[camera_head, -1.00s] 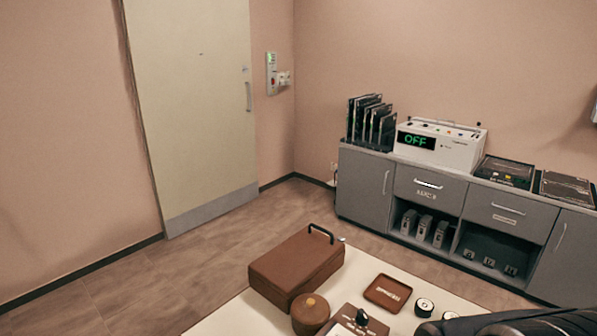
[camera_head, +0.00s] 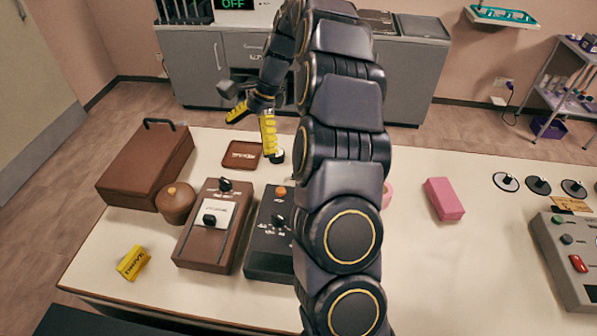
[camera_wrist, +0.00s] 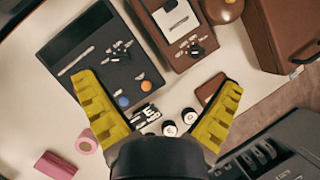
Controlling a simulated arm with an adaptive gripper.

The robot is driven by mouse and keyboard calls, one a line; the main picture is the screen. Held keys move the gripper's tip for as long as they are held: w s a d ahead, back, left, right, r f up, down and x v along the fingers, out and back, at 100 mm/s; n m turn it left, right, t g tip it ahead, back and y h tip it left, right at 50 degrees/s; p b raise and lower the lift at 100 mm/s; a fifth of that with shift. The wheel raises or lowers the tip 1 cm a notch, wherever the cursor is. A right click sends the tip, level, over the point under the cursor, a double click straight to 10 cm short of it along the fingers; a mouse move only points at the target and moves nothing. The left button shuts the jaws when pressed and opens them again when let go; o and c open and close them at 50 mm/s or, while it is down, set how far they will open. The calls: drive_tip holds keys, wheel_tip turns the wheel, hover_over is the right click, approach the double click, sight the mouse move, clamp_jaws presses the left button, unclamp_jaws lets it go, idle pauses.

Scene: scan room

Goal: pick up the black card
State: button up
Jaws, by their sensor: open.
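A small black piece with white markings, likely the black card (camera_wrist: 146,117), lies on the cream table between my fingers in the wrist view. It is small there, and I cannot tell its exact shape. I cannot make it out in the head view, where my arm covers part of the table. My gripper (camera_head: 250,139) has yellow ribbed fingers, spread wide and empty, above the far side of the table near a small brown tray. Its fingers also frame the wrist view (camera_wrist: 160,80).
Close by are the brown tray (camera_head: 242,154), small round black-and-white pieces (camera_wrist: 169,129), a black control box (camera_head: 268,250) and a brown control box (camera_head: 208,240). A brown case (camera_head: 145,170), round pot (camera_head: 176,203) and yellow block (camera_head: 132,262) stand left. A pink block (camera_head: 444,198) is right.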

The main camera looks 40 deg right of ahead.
drive_tip(key=d+f+m, duration=0.3)
drive_tip(key=d+f, duration=0.2)
drive_tip(key=d, duration=0.2)
drive_tip(key=d+f+m+t, duration=0.1)
drive_tip(key=d+f+m, duration=0.3)
drive_tip(key=d, duration=0.3)
drive_tip(key=d+f+m, duration=0.3)
drive_tip(key=d+f, duration=0.3)
drive_tip(key=shift+s+d+m+t+h, duration=0.3)
drive_tip(key=shift+s+d+m+h, duration=0.1)
drive_tip(key=shift+x, duration=1.05)
drive_tip(key=shift+w+a+x, duration=0.1)
drive_tip(key=shift+a+x, duration=0.05)
drive_tip(key=shift+x, duration=1.2)
drive_tip(key=shift+w+a+x, duration=0.15)
drive_tip(key=shift+x, duration=1.25)
drive_tip(key=shift+r, duration=0.2)
drive_tip(key=c, duration=1.3)
